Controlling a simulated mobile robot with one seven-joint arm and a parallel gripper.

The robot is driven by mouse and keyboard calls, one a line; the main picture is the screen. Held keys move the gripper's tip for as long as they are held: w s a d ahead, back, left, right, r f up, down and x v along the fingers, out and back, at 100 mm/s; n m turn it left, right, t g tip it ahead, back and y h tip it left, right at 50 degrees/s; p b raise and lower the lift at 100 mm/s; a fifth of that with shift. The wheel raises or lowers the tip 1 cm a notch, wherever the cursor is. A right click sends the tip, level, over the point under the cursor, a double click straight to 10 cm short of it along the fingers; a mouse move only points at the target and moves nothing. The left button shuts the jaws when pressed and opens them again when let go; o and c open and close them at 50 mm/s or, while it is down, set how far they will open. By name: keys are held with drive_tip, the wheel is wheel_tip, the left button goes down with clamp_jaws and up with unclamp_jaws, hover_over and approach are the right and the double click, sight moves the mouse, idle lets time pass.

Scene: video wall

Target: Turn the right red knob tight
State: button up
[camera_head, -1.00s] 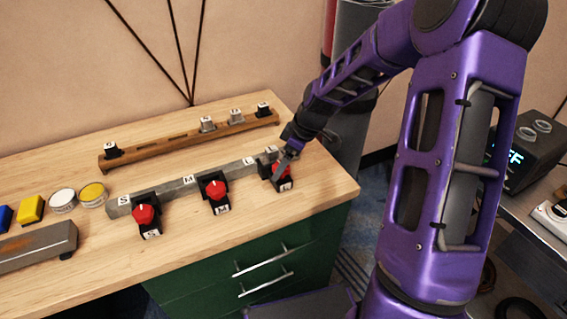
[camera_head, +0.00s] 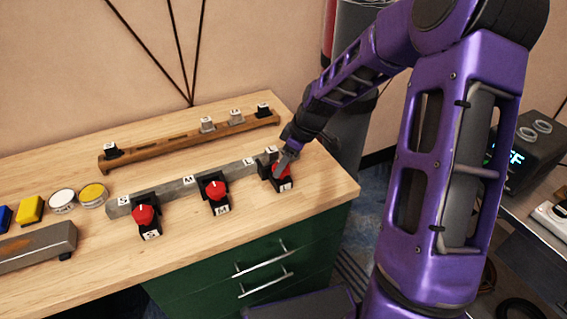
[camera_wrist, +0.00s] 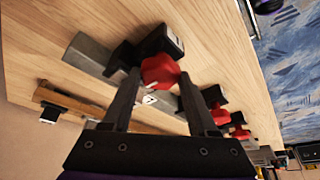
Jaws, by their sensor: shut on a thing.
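The right red knob (camera_head: 283,171) sits on a black clamp at the right end of a grey metal bar (camera_head: 240,170) on the wooden table. In the wrist view this red knob (camera_wrist: 160,71) lies between the two finger ends, with its black clamp behind. My gripper (camera_head: 285,163) is shut on the knob from above; the wrist view shows its fingers (camera_wrist: 160,80) on either side. The fingers partly hide the knob in the head view. A middle red knob (camera_head: 215,190) and a left red knob (camera_head: 145,216) sit on similar clamps along the bar.
A wooden rail (camera_head: 185,143) with several small labelled blocks lies behind the bar. Yellow, white and blue buttons (camera_head: 62,200) and a metal box (camera_head: 35,247) are at the left. The table's right edge and green drawers (camera_head: 255,265) are close to the right clamp.

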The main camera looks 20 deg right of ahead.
drive_tip(key=m+b, duration=0.1)
drive_tip(key=m, duration=0.1)
drive_tip(key=m+t+h+b, duration=0.1)
drive_tip(key=m, duration=0.2)
drive_tip(key=shift+s+a+t+h, duration=0.1)
drive_tip(key=shift+a+t+h, duration=0.1)
drive_tip(key=shift+t+h, duration=0.1)
drive_tip(key=m+h, duration=0.1)
drive_tip(key=m, duration=0.1)
drive_tip(key=m+b, duration=0.1)
drive_tip(key=m, duration=0.2)
drive_tip(key=shift+a+h, duration=0.2)
drive_tip(key=shift+h, duration=0.2)
drive_tip(key=m+h, duration=0.1)
drive_tip(key=m, duration=0.1)
drive_tip(key=m+h, duration=0.1)
drive_tip(key=m, duration=0.2)
drive_tip(key=shift+a, duration=0.1)
drive_tip(key=shift+m+g+h+p, duration=0.4)
drive_tip(key=shift+m+h+p, duration=0.35)
drive_tip(key=shift+m, duration=1.35)
drive_tip(key=o, duration=1.4)
drive_tip(key=shift+r, duration=0.1)
drive_tip(key=p+v, duration=0.3)
drive_tip(key=v, duration=1.4)
drive_tip(key=shift+r, duration=0.15)
